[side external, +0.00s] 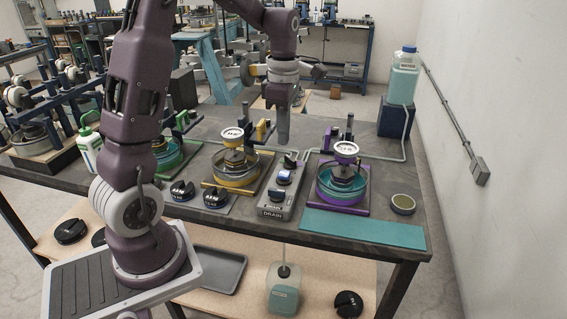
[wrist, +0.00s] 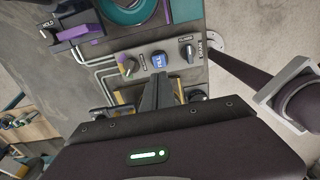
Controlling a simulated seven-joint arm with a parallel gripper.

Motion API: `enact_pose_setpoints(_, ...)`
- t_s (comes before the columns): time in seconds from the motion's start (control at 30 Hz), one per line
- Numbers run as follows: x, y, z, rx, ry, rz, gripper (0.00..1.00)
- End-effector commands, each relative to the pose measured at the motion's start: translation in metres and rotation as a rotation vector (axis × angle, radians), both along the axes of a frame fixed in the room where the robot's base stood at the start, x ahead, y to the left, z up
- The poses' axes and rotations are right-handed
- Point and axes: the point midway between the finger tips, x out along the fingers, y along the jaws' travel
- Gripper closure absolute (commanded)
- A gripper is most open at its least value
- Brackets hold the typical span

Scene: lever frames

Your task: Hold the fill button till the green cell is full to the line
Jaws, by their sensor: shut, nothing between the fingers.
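The control box (side external: 279,198) stands mid-bench between the yellow and purple cells. Its blue FILL button (wrist: 158,60) faces up, between two black knobs, and also shows in the side view (side external: 284,177). My gripper (side external: 283,141) is shut and empty, pointing down above the far end of the box. In the wrist view its fingertips (wrist: 157,78) lie just beside the button in the picture; there is a gap below them in the side view. The green cell (side external: 168,158) is at the left, partly hidden behind my arm. Its liquid level and line cannot be made out.
The yellow cell (side external: 229,178) is left of the box and the purple cell (side external: 343,196) right of it. A water jug (side external: 403,82) stands on a blue block at the back right. Thin pipes (side external: 385,158) run along the bench. A teal mat (side external: 362,226) lies clear in front.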

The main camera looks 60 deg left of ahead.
Motion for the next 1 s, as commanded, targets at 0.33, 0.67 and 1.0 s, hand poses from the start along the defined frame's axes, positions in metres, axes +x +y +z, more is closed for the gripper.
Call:
enact_pose_setpoints(0.33,0.000,0.000,-0.070,-0.002,0.002,0.000,1.00)
enact_pose_setpoints(0.67,0.000,0.000,-0.088,0.001,-0.002,-0.001,1.00)
enact_pose_setpoints(1.0,0.000,-0.001,-0.098,-0.002,0.001,0.000,1.00)
